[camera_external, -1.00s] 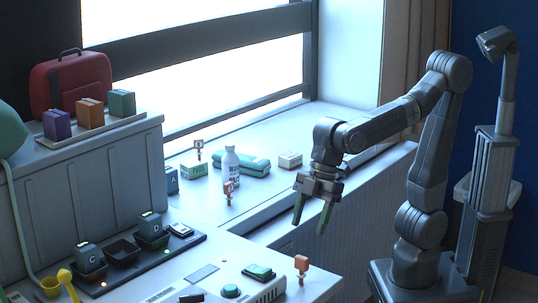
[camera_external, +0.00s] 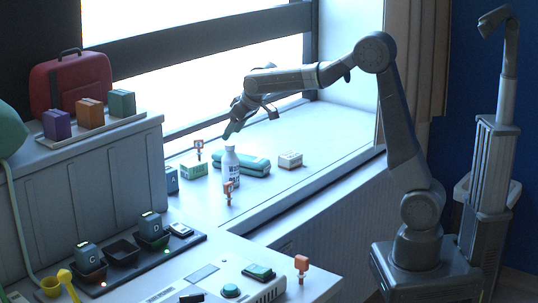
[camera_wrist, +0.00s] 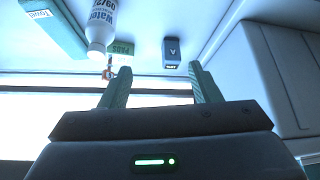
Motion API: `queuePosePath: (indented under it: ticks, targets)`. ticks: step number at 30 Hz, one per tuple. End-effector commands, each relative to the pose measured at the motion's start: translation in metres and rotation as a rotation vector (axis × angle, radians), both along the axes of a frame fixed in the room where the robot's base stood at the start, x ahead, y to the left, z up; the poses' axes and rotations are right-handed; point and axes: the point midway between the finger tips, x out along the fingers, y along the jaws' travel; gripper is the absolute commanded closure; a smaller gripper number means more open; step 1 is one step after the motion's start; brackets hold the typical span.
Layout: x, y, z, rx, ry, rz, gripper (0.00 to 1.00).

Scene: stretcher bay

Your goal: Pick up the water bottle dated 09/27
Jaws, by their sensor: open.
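The white water bottle (camera_external: 231,178) stands upright on the window sill in the external view. In the wrist view the bottle (camera_wrist: 101,28) appears inverted at the top, left of the fingers, with "Water" and part of a date starting "09/2" showing. The date's end is cut off. My gripper (camera_external: 231,129) is above the bottle, near its cap, with its fingers angled down. In the wrist view my gripper (camera_wrist: 160,70) has its fingers wide apart with nothing between them.
A green pads box (camera_external: 194,170), teal towels (camera_external: 251,162), a white box (camera_external: 290,160) and a dark block marked A (camera_external: 172,180) surround the bottle. An orange-topped clip (camera_external: 228,190) stands just in front of it. The sill's right part is clear.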

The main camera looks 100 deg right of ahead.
Motion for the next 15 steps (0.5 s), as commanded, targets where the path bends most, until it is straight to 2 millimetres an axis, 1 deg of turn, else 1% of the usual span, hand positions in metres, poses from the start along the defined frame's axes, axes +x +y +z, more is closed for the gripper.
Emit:
queuePosePath:
  ticks: [1,3,6,9,11,15]
  targets:
    - [-0.010,-0.030,0.002,-0.002,-0.006,-0.061,0.43]
    - [-0.021,-0.060,0.001,-0.004,-0.015,-0.122,0.43]
    - [-0.033,-0.088,0.001,-0.008,-0.023,-0.182,0.43]
    - [-0.039,-0.102,-0.001,-0.010,-0.028,-0.210,0.43]
    - [-0.039,-0.106,-0.004,-0.010,-0.028,-0.216,0.43]
    - [-0.031,-0.113,-0.022,-0.009,-0.026,-0.216,0.43]
